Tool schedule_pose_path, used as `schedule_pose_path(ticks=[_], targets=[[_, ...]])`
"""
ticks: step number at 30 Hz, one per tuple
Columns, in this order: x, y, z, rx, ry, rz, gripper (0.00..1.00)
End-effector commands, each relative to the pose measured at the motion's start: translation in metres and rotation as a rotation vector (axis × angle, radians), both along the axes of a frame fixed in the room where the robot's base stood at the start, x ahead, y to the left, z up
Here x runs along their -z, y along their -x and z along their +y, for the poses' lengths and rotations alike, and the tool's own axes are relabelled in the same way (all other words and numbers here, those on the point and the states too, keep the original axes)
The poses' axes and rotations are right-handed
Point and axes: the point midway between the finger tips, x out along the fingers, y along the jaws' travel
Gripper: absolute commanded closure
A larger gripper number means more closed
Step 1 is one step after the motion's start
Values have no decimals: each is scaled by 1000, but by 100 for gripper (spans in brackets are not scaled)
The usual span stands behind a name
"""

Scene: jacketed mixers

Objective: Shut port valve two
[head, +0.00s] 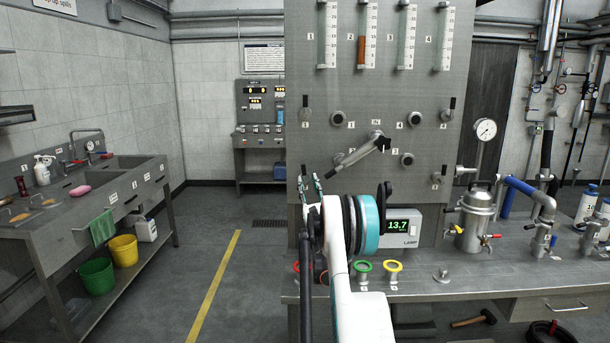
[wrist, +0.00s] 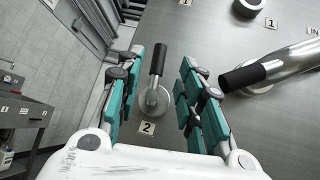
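Port valve two is in the wrist view, a round metal hub (wrist: 153,102) with a short lever with a black grip (wrist: 158,58), mounted on the grey panel above a label "2" (wrist: 147,127). The lever points up in that picture. My gripper (wrist: 160,85) is open, with one teal-padded finger on each side of the valve. No contact between fingers and lever shows.
A long metal lever with a black end (wrist: 243,76), near the "IN" label, lies just right of my gripper; it crosses the panel in the head view (head: 360,154). Port 1 (wrist: 249,6) is above it. A display reading 13.7 (head: 402,227) stands on the bench right of my arm.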

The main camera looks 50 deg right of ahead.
Motion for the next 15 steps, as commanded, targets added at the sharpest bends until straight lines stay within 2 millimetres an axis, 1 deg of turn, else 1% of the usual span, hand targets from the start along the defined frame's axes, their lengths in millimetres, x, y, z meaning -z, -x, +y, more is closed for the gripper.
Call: schedule_pose_path(ticks=[1,6,10,15], targets=[[7,7,4,0,0,0,66],[26,23,15,0,0,0,66],[34,30,20,-1,0,1,66],[37,33,22,-1,0,1,66]])
